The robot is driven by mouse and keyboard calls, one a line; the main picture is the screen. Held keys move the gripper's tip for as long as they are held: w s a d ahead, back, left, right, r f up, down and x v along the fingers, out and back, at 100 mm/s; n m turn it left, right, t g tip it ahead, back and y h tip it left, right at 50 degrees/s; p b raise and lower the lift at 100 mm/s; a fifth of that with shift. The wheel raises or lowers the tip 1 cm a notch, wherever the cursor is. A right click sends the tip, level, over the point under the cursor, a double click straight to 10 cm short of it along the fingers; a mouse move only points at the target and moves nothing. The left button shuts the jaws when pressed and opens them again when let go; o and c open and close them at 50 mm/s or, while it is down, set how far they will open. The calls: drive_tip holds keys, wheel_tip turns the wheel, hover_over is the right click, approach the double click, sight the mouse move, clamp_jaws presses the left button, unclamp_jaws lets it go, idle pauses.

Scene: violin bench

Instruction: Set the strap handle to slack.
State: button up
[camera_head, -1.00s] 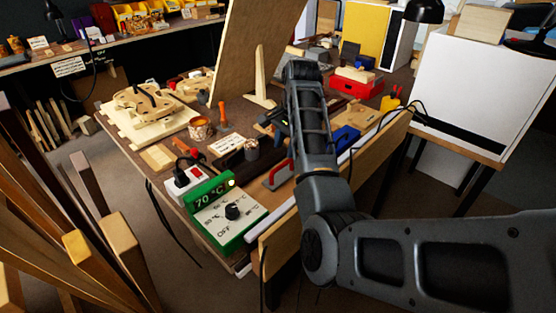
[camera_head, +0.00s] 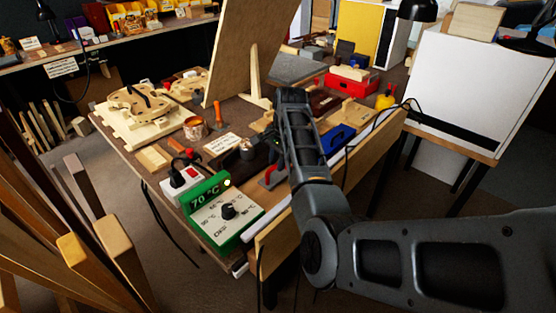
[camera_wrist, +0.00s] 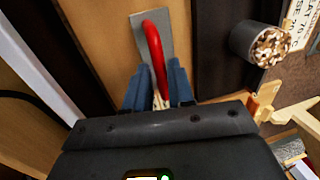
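The strap handle (camera_head: 270,174) is a red lever on a grey plate, at the front part of the bench in the head view, partly hidden behind my arm. In the wrist view the red handle (camera_wrist: 156,45) rises from its grey plate (camera_wrist: 139,38) and curves towards the camera. My gripper (camera_wrist: 158,82) has its two blue fingers apart, one on each side of the handle's near end. A gap seems to show on both sides, so it does not look gripped.
A green control box (camera_head: 222,212) reading 70 °C and a white power strip (camera_head: 184,181) stand left of the handle. A blue tool (camera_head: 337,138) lies right of my arm.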

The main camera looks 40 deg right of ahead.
sight(273, 175)
clamp_jaws()
drive_tip(key=shift+w+b, duration=0.55)
drive_tip(key=shift+w, duration=0.65)
drive_tip(key=shift+w+r, duration=0.1)
drive_tip(key=shift+w, duration=0.35)
drive_tip(key=shift+a, duration=0.1)
drive_tip(key=shift+o, duration=1.8)
unclamp_jaws()
wheel_tip(273, 175, up, 8)
drive_tip(key=s, duration=0.1)
drive_tip(key=shift+s+f, duration=0.2)
